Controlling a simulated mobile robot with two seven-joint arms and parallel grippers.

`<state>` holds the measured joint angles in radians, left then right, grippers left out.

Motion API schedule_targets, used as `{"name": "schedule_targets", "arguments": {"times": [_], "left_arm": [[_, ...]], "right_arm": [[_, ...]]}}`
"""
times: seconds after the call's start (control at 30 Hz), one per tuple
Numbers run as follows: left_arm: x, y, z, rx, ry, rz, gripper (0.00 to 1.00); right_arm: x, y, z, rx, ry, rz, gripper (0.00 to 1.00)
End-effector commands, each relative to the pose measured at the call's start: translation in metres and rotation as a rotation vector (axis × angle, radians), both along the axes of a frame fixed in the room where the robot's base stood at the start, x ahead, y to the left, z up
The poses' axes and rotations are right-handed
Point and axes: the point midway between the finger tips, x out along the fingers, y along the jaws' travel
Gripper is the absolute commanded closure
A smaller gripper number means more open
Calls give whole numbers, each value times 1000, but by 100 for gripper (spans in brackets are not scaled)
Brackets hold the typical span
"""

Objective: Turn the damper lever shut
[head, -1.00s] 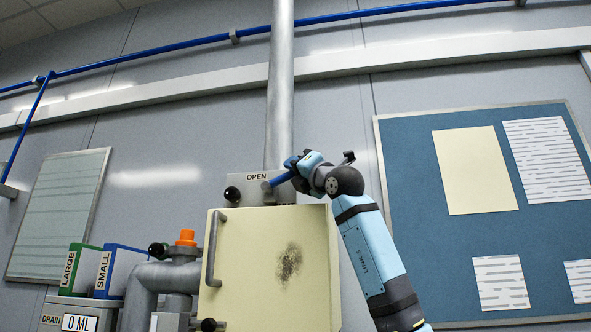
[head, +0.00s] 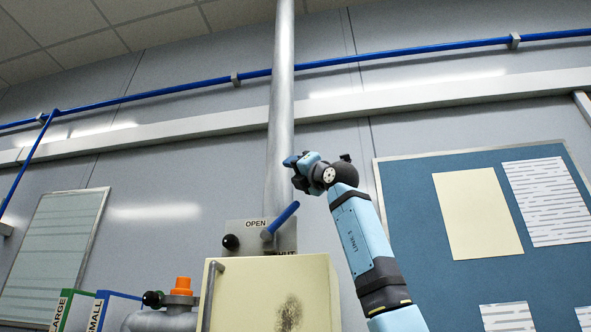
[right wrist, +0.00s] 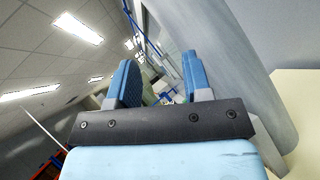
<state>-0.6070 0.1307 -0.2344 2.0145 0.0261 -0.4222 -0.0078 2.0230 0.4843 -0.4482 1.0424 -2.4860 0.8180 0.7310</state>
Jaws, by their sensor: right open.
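The damper lever (head: 282,220) is a blue bar on a grey plate (head: 246,226) marked OPEN, at the foot of the pipe in the head view. It slants up and to the right from its pivot; a second label low on the plate is partly hidden and shows only "HUT". My right gripper (head: 291,160) is above the lever, in front of the pipe and apart from the lever. In the right wrist view the right gripper (right wrist: 160,88) has its two blue fingers spread with nothing between them. My left gripper is out of view.
A cream cabinet (head: 255,300) with a grey handle stands below the plate. A black knob (head: 231,242) is left of the lever. The grey pipe (head: 282,100) rises behind my gripper. An orange-capped fitting (head: 182,287) and binders are lower left; a blue board (head: 410,200) hangs right.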

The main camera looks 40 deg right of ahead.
Motion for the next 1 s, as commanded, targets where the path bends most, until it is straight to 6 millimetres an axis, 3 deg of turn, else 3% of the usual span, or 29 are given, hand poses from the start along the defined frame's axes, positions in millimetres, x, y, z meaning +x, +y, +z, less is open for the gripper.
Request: {"name": "schedule_targets", "arguments": {"times": [0.03,0.1,0.3,0.47,0.77,0.93,0.97,1.0], "left_arm": [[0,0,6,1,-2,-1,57],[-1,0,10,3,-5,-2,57],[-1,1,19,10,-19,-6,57],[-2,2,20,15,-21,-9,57],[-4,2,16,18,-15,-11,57],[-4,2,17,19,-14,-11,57],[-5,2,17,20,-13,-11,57],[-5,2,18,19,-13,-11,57]], "right_arm": [[-1,1,17,2,-1,1,55],[-1,1,33,1,0,2,55],[0,0,66,1,0,1,55],[0,0,76,0,1,0,55],[1,0,77,-1,1,-1,55],[-6,15,90,-14,-72,25,94],[-11,22,96,-20,-112,38,100],[-18,33,107,-28,-179,57,100]]}}
